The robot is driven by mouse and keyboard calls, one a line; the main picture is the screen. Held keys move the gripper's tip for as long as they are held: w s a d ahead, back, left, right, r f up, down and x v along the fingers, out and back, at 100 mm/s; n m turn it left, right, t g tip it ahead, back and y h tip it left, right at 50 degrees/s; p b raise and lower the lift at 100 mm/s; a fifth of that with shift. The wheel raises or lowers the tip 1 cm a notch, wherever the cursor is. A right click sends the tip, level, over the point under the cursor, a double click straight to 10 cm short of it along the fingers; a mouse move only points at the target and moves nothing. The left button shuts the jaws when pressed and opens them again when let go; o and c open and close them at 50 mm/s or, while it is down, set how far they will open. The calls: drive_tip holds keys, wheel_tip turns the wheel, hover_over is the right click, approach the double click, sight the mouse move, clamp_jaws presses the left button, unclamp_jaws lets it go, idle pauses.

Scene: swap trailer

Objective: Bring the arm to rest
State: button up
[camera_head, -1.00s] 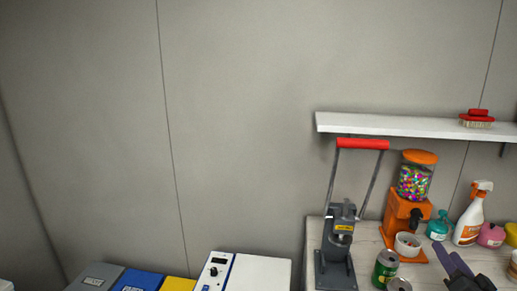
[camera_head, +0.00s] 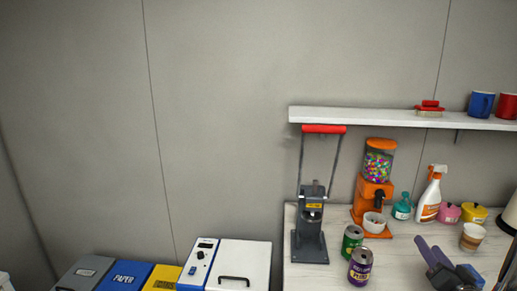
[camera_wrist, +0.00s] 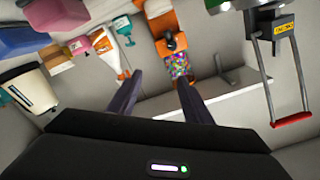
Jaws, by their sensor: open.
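My gripper (camera_head: 434,254) is at the lower right in the head view, above the right part of the white counter (camera_head: 325,274). Its two dark fingers are apart with nothing between them. In the wrist view my gripper (camera_wrist: 157,90) is also open and empty, and that view is upside down. Beyond the fingers are the orange candy dispenser (camera_wrist: 163,22) and the spray bottle (camera_wrist: 106,48). The lower part of my arm is cut off by the head view's edge.
A can crusher (camera_head: 310,226) with a red handle, a green can (camera_head: 352,238), a purple can (camera_head: 360,267) and a paper cup (camera_head: 472,236) stand on the counter. A wall shelf (camera_head: 370,117) holds a brush (camera_head: 430,108) and mugs (camera_head: 481,103). Bins (camera_head: 127,276) stand at lower left.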

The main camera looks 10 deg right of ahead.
drive_tip(key=s+d+f+g, duration=0.1)
drive_tip(key=s+f+g, duration=0.1)
drive_tip(key=f, duration=0.1)
drive_tip(key=s+d+f+g+h, duration=0.1)
drive_tip(key=s+d+f+g, duration=0.1)
drive_tip(key=f, duration=0.2)
drive_tip(key=s+d+f+g+h, duration=0.1)
drive_tip(key=s+f+g, duration=0.1)
drive_tip(key=f, duration=0.1)
drive_tip(key=shift+s+d+f+g, duration=0.15)
drive_tip(key=shift+s+d+g, duration=0.05)
drive_tip(key=shift+d+g, duration=0.2)
drive_tip(key=s+a+f+g, duration=0.2)
drive_tip(key=s+a+g, duration=0.2)
drive_tip(key=g, duration=0.1)
drive_tip(key=s+a+r+n+y, duration=0.1)
drive_tip(key=a+r, duration=0.4)
drive_tip(key=a, duration=1)
drive_tip(key=s+a+r+n+y, duration=0.1)
drive_tip(key=a+r+n+y, duration=0.3)
drive_tip(key=a, duration=1)
drive_tip(key=s+a+r+n+y, duration=0.2)
drive_tip(key=a+r+n, duration=0.2)
drive_tip(key=a, duration=1.1)
wheel_tip(320, 180, up, 3)
drive_tip(key=shift+a+f+n+y, duration=0.1)
drive_tip(key=shift+a+n+y, duration=0.2)
